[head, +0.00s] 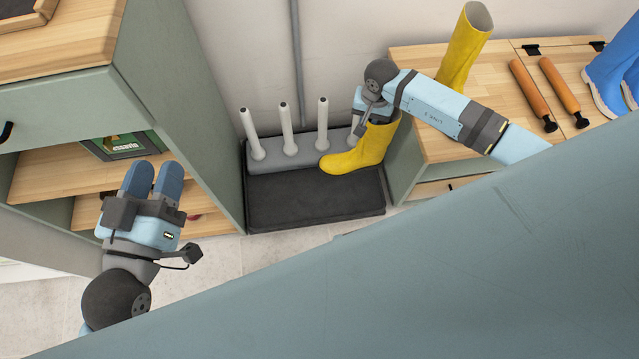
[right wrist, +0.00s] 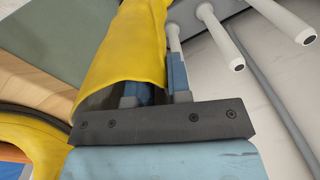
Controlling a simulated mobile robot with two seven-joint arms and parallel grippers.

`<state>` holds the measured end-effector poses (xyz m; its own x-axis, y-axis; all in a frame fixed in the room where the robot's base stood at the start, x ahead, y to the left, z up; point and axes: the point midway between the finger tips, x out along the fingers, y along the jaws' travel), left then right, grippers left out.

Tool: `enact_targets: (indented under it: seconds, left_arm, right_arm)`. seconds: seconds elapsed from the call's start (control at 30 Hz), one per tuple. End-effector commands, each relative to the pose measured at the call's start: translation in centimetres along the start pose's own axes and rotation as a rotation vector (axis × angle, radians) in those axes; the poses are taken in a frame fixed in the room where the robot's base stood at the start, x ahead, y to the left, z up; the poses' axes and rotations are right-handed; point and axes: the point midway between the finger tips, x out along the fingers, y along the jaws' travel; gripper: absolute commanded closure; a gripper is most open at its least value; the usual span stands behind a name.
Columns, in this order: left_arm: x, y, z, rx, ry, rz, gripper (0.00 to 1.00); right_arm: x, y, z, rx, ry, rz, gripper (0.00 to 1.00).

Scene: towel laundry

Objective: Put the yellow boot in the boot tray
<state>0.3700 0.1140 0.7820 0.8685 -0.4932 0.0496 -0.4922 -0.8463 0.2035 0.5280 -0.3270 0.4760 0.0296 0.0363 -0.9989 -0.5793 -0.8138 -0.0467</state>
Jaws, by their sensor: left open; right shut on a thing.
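A yellow boot (head: 358,150) hangs upright from my right gripper (head: 362,112) over the right part of the boot tray in the head view. My right gripper is shut on the boot's upper rim. In the right wrist view the boot (right wrist: 125,50) shows with one finger inside its opening and one outside. The boot tray (head: 315,203) is dark grey with a raised back block and several white pegs. I cannot tell whether the boot's sole touches the tray. A second yellow boot (head: 465,48) stands on the wooden bench. My left gripper (head: 153,180) is open and empty at the left.
The wooden bench (head: 430,145) stands right of the tray, with two orange-brown handled tools (head: 545,92) and blue boots (head: 610,75). A green cabinet (head: 195,100) with shelves borders the tray on the left. The tray's front left is clear.

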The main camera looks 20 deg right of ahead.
Motion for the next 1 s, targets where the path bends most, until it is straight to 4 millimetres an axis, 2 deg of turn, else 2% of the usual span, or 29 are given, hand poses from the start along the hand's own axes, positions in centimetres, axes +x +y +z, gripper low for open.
enact_targets:
  seconds: [0.17, 0.27, 0.5, 0.7, 1.0]
  left_arm:
    - [0.0, -0.1, 0.5, 0.0, -0.009, 0.003, 0.57]
    - [0.0, -0.2, 1.6, 0.0, -0.039, 0.005, 0.57]
    - [-0.2, -0.8, 5.4, -0.003, -0.158, 0.019, 0.57]
    - [0.4, -1.7, 5.4, 0.1, -0.117, 0.027, 0.57]
    - [0.8, -2.2, 4.9, 0.171, -0.076, 0.029, 0.57]
  right_arm:
    - [1.0, 0.0, 0.0, 0.004, -0.002, -0.001, 1.0]
    - [3.1, 0.1, 0.2, 0.004, -0.005, 0.0, 1.0]
    - [9.7, 0.4, 0.2, 0.005, -0.006, -0.001, 1.0]
    - [14.2, 0.6, 0.1, 0.005, -0.004, -0.001, 1.0]
    - [16.5, 0.8, 0.0, 0.003, -0.001, -0.001, 1.0]
